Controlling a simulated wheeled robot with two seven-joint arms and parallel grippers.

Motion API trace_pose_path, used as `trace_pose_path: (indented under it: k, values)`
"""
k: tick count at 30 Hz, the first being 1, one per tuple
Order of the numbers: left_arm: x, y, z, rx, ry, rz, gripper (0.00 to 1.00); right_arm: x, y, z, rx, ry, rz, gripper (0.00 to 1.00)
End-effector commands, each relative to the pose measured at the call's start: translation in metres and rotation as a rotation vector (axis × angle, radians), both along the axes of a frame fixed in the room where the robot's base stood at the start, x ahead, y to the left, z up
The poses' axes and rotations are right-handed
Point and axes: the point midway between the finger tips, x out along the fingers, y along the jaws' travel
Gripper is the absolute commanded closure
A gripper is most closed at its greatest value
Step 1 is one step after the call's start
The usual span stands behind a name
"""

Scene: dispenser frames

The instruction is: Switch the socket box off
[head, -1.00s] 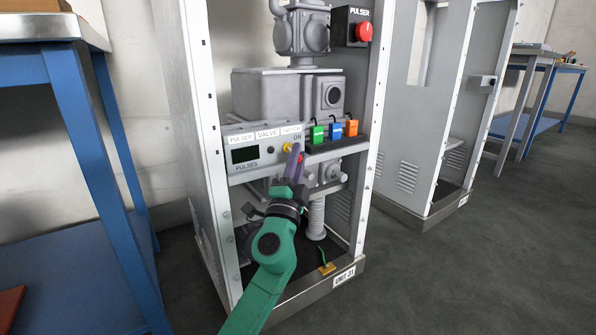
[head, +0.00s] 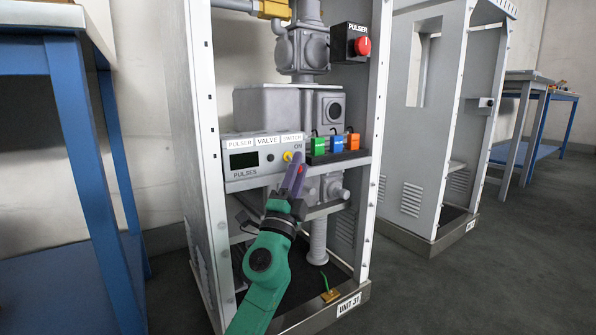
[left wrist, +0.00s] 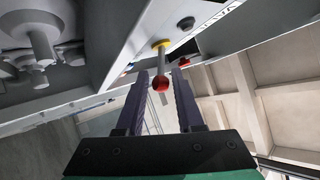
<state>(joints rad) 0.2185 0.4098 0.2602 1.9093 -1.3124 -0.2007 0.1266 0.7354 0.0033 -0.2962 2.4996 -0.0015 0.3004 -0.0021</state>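The socket box (head: 256,175) is the grey panel across the frame, with labels PULSER, VALVE and SWITCH, a dark display and the word ON. Its switch has a yellow base (head: 287,156), seen also in the left wrist view (left wrist: 160,44). A metal lever with a red ball tip (left wrist: 160,84) sticks out from it. My left gripper (head: 296,170) is in front of the switch. In the left wrist view the purple fingers (left wrist: 160,80) are apart, with the red ball between them and no clear contact. My right gripper is not in view.
A red PULSER button (head: 362,46) is above. Frame posts (head: 208,160) flank the opening. A blue-legged bench (head: 85,150) stands left.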

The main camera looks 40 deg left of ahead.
Motion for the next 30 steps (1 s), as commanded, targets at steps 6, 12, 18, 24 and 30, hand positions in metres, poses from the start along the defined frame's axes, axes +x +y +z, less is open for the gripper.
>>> trace_pose_path:
  k: [6, 12, 18, 24, 30]
  values:
    - [0.000, 0.001, 0.000, -0.001, 0.000, 0.002, 0.44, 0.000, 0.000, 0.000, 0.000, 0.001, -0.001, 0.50]
    - [-0.005, -0.001, -0.006, -0.004, 0.001, 0.001, 0.44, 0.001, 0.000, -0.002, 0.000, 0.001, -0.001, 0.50]
    - [-0.035, -0.013, -0.034, -0.005, 0.002, 0.001, 0.44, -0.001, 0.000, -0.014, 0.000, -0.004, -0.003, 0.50]
    - [-0.056, -0.021, -0.047, -0.004, 0.000, 0.001, 0.44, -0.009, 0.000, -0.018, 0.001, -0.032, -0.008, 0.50]
    - [-0.057, -0.021, -0.045, -0.001, 0.000, 0.002, 0.44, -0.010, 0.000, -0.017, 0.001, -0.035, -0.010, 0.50]
